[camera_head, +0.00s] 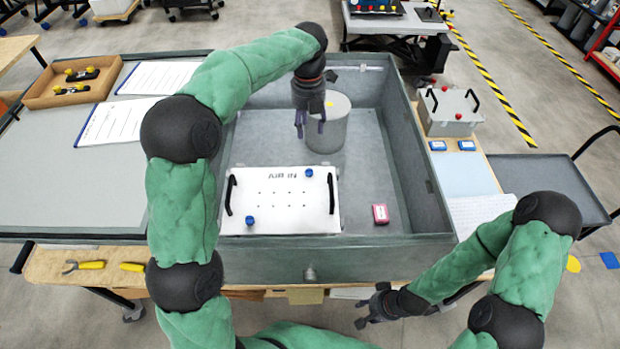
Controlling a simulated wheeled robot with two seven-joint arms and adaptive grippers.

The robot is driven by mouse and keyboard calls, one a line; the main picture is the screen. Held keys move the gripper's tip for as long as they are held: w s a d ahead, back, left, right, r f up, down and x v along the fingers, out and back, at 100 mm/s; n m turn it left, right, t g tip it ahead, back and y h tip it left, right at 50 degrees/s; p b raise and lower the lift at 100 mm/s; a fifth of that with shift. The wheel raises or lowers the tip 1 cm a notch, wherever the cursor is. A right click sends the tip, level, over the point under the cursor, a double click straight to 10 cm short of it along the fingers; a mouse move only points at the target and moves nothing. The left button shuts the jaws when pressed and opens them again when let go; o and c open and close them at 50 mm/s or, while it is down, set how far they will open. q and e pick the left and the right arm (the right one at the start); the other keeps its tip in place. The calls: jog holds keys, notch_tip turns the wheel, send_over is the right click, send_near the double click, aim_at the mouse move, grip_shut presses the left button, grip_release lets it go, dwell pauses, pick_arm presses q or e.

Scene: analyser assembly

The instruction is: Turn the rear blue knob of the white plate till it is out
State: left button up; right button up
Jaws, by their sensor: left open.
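The white plate (280,205) lies in the grey tub, with a black handle at each side and small holes in its middle. Its rear blue knob (308,172) sits near the back edge, right of centre. Its front blue knob (250,220) sits near the front left. Both knobs are on the plate. My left gripper (310,130) points down, open and empty, behind the rear knob and apart from it, in front of a grey cylinder. My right gripper (364,313) is low outside the tub's front wall; its fingers are too small to judge.
The grey cylinder (328,135) stands in the tub behind the plate. A small red box (380,214) lies on the tub floor at right. The tub's walls (400,248) surround the plate. A grey box with red knobs (448,112) stands on the right bench.

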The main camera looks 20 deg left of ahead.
pick_arm(q)
jog(key=b, duration=0.7)
send_over(309, 170)
notch_tip(309, 170, down, 8)
notch_tip(309, 170, down, 11)
jog(key=b, duration=0.2)
jog(key=shift+s+b, duration=0.1)
jog(key=shift+b, duration=0.3)
grip_shut()
